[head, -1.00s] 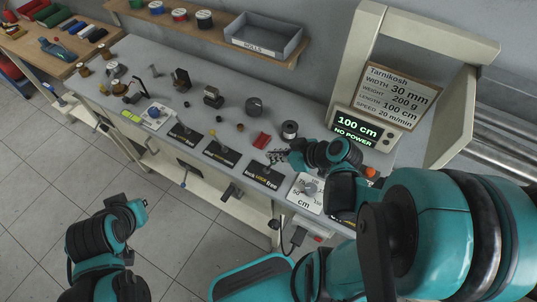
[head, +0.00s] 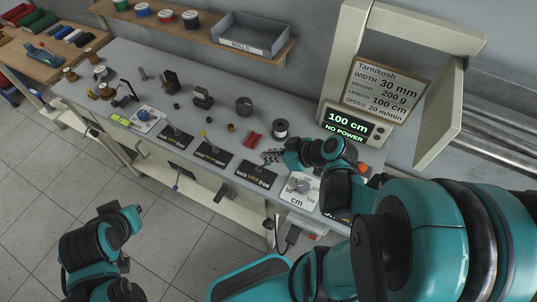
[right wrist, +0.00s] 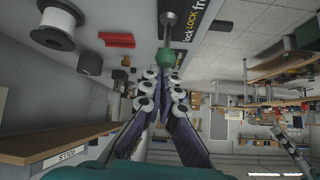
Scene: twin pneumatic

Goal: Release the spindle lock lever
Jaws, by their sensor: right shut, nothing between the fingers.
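The lock lever shows in the right wrist view as a metal rod ending in a green knob (right wrist: 167,58), beside a black plate (right wrist: 193,22) marked lock and LOCK. In the head view that plate (head: 255,173) reads lock to free, and the lever is not clear beside the fingers. My right gripper (head: 268,156) is over the bench just behind the plate. In the right wrist view its fingers (right wrist: 164,78) are together, with their tips close to the green knob; I cannot tell whether they touch it. My left arm is at lower left in the head view, with no fingers visible.
A red block (head: 252,138) and a spool (head: 281,128) stand near the right gripper. The display (head: 347,125) reads 100 cm, NO POWER. A white dial plate (head: 300,190) lies right of the lock plate. Other labelled plates (head: 213,155) and small parts line the bench leftward.

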